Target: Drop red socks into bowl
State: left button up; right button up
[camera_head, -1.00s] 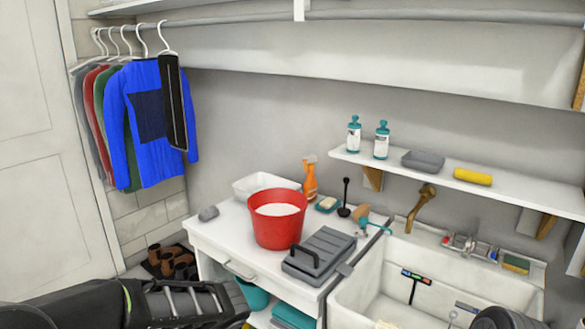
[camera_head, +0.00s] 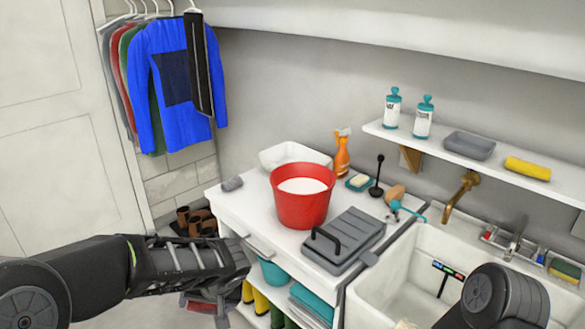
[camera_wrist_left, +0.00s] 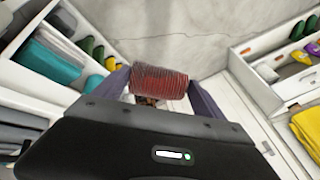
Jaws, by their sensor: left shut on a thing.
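The red socks, a ribbed red roll (camera_wrist_left: 158,82), sit between the two fingers of my left gripper (camera_wrist_left: 160,88) in the left wrist view. The gripper is shut on them. In the head view my left arm comes in low at the left, and its gripper (camera_head: 210,300) hangs below the counter's height, mostly hidden by the arm. A red tub (camera_head: 301,205) with a pale inside stands on the white counter. A white basin (camera_head: 292,154) stands behind it. I cannot tell which of these is the bowl. My right gripper is out of view.
A grey lidded case (camera_head: 345,240) lies right of the tub on the counter (camera_head: 240,205). An orange spray bottle (camera_head: 342,155) stands behind. A white sink (camera_head: 400,275) is at right. Below the counter, shelves hold teal cloths (camera_head: 312,302) and boots. Clothes (camera_head: 180,90) hang at left.

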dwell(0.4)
pick_arm(q)
jog(key=s+f, duration=0.3)
jog(key=f, duration=1)
jog(key=shift+s, duration=0.3)
jog(key=shift+w+a, duration=0.1)
